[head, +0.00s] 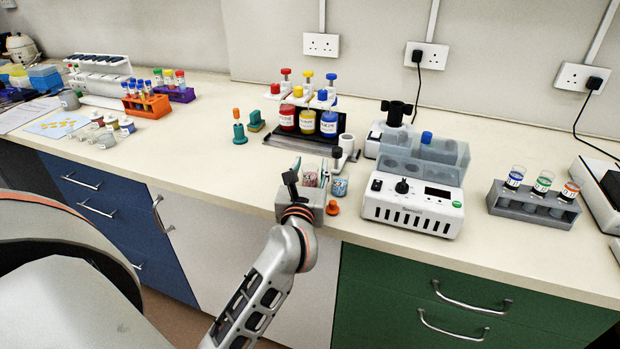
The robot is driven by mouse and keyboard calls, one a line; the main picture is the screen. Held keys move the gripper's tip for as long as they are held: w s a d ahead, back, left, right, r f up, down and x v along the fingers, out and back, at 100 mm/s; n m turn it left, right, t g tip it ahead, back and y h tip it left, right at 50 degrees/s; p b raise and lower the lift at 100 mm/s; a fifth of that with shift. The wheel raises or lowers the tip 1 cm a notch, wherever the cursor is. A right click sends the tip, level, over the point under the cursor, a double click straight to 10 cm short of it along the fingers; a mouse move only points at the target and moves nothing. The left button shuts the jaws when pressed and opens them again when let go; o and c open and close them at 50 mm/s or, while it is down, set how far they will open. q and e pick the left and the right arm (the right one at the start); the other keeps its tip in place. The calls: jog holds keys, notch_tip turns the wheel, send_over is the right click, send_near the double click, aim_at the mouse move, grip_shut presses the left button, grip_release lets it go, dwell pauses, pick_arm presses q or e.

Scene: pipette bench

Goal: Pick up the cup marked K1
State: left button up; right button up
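No marking K1 can be read at this size. Several small clear cups (126,126) with coloured contents or bands stand on the bench at the left. A small clear cup (340,188) with blue on it stands near the front edge at the centre. My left gripper (293,182) is at the front edge just left of that cup, over or beside a grey open box (318,206) with reddish contents. Its fingers are mostly hidden by its own wrist, so I cannot tell whether it is open or holds anything. My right gripper is not in view.
Behind the gripper, a dark rack holds red, yellow and blue bottles (308,122). A white device (412,205) stands to the right, then a grey rack (535,207) with three vials. An orange tube rack (146,105) is at the left. The bench between left cups and gripper is clear.

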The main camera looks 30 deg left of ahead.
pick_arm(q)
jog(key=shift+c, duration=0.3)
jog(key=c, duration=0.6)
jog(key=shift+r, duration=0.1)
notch_tip(320, 180, up, 20)
jog(key=p, duration=0.5)
